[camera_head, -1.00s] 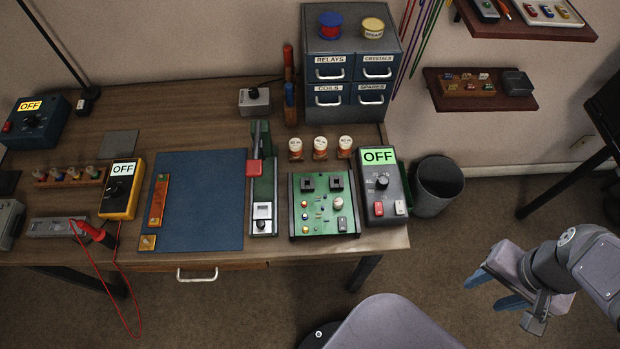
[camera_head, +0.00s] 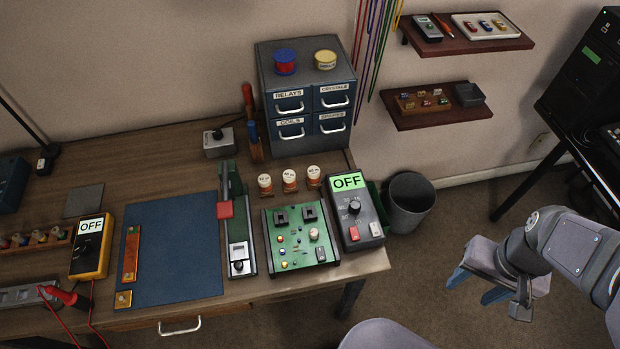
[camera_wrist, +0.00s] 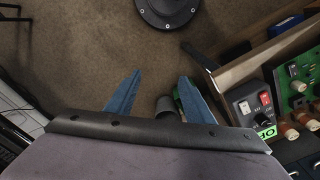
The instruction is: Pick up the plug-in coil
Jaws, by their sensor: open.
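Three small plug-in coils with cream, labelled tops and brown bases stand in a row on the bench, between the drawer cabinet and the green circuit board: a left one (camera_head: 265,184), a middle one (camera_head: 289,180) and a right one (camera_head: 314,176). I cannot tell which one the task means. Coils also show at the right edge of the wrist view (camera_wrist: 289,131). My gripper (camera_head: 473,288) has blue fingers and is open and empty. It is off the bench's right side, over the floor, well apart from the coils. Both fingers show in the wrist view (camera_wrist: 159,78).
The green circuit board (camera_head: 298,240) and a grey meter reading OFF (camera_head: 355,220) stand at the bench's right end. The drawer cabinet (camera_head: 305,65) is behind the coils. A dark bin (camera_head: 409,205) stands beside the bench. Wall shelves (camera_head: 458,118) hang at right.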

